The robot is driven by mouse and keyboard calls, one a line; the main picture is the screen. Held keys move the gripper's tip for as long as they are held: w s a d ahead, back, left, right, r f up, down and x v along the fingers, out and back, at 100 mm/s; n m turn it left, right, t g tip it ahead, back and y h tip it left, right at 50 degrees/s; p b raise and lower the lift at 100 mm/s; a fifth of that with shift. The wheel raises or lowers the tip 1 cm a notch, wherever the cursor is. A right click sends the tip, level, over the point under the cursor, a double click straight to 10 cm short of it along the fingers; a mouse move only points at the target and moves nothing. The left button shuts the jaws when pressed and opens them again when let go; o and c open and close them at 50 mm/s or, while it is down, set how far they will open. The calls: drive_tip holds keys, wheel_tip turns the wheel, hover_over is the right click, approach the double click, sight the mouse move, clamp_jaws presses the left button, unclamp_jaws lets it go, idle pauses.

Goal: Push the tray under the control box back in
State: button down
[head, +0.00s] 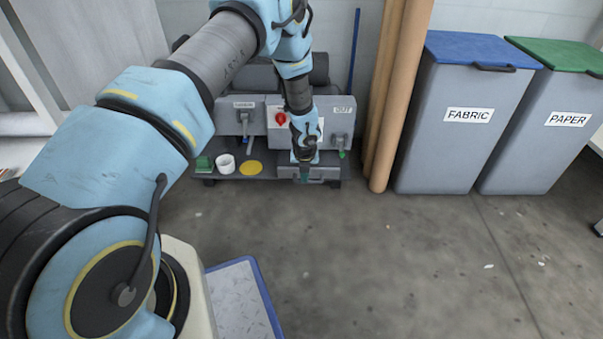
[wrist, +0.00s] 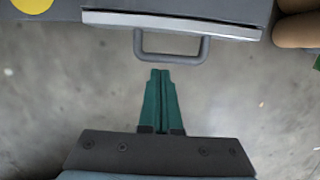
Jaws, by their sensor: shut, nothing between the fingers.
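The grey tray (head: 325,172) sits low under the grey control box (head: 338,112) in the head view, with its front partly hidden by my gripper. In the wrist view the tray's front (wrist: 225,27) crosses the top, with a pale top edge and a grey loop handle (wrist: 172,59) pointing toward me. My gripper (head: 304,177) has green fingers, pressed together and empty. In the wrist view my gripper (wrist: 160,72) points at the handle from just below it in the picture; whether they touch I cannot tell. How far the tray sticks out is hard to judge.
A white cup (head: 225,164), a green block (head: 203,163) and a yellow disc (head: 251,168) lie left of the tray. Brown rolls (head: 392,110) stand to its right, then the FABRIC bin (head: 455,140) and PAPER bin (head: 540,145). The floor in front is mostly clear.

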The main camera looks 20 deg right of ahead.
drive_tip(key=d+p+v, duration=0.1)
drive_tip(key=p+v, duration=0.2)
drive_tip(key=v, duration=0.6)
drive_tip(key=shift+w+a+r, duration=0.15)
drive_tip(key=shift+a+r, duration=0.15)
drive_tip(key=shift+a, duration=0.15)
drive_tip(key=w+a+r+n+y+p, duration=0.1)
drive_tip(key=w+a+r+n, duration=0.2)
drive_tip(key=a+r+n, duration=1.45)
drive_tip(key=s+a+r+n+g+p, duration=0.1)
drive_tip(key=s+a+r+n, duration=0.55)
drive_tip(key=a+n, duration=0.35)
drive_tip(key=s+a+r+n, duration=0.6)
drive_tip(key=s+a+n, duration=0.2)
drive_tip(key=n, duration=0.4)
wheel_tip(320, 180, up, 38)
drive_tip(key=p, duration=3.8)
drive_tip(key=shift+w+r, duration=0.25)
drive_tip(key=shift+a, duration=0.15)
